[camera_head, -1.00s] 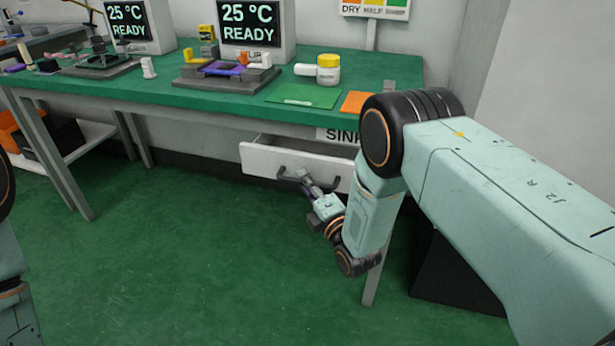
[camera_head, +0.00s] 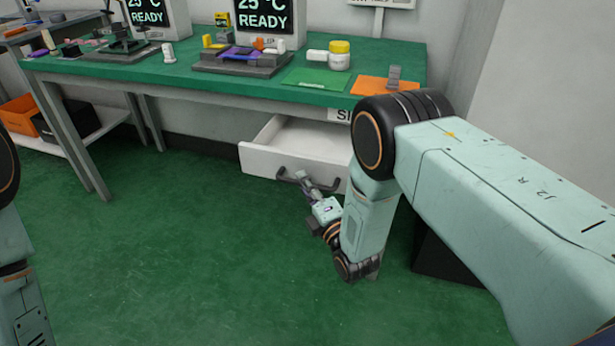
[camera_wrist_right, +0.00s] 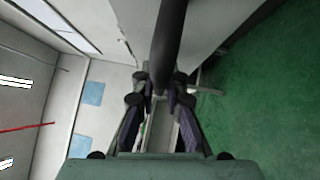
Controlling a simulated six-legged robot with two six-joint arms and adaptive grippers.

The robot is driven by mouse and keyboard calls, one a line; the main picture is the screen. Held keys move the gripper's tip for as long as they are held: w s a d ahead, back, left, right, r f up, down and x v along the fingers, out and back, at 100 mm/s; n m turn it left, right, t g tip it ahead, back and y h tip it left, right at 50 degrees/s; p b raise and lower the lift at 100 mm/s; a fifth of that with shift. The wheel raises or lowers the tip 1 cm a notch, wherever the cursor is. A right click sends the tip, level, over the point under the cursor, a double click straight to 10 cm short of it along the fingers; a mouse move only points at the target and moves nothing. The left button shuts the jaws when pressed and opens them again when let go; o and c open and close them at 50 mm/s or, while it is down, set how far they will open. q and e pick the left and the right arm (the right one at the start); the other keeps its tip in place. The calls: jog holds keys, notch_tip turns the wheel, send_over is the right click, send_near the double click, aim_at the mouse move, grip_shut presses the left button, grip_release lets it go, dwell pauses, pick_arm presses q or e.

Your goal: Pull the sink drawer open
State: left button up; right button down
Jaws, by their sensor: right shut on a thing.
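The white sink drawer (camera_head: 268,163) is partly open under the green-topped bench, and its empty-looking inside shows from above. Its dark bar handle (camera_head: 289,177) runs along the drawer front. My right gripper (camera_head: 301,177) is shut on the handle. In the right wrist view the dark handle (camera_wrist_right: 170,45) runs between the fingers of the right gripper (camera_wrist_right: 160,95). The sink label (camera_head: 340,115) on the bench edge is partly covered by my right arm. My left arm shows only in part at the left edge, and its gripper is out of view.
The bench top (camera_head: 200,86) holds two displays reading 25 °C READY, a yellow-lidded jar (camera_head: 339,55), a green mat (camera_head: 314,79) and an orange mat (camera_head: 383,87). An orange bin (camera_head: 17,113) is on a low shelf at left. The green floor before the drawer is clear.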

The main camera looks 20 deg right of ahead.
jog(key=s+a+p, duration=0.2)
jog(key=s+a, duration=0.1)
jog(key=s, duration=0.2)
jog(key=shift+a, duration=0.2)
jog(key=shift+s, duration=0.15)
jog(key=c, duration=1.4)
grip_release()
jog(key=shift+o, duration=0.2)
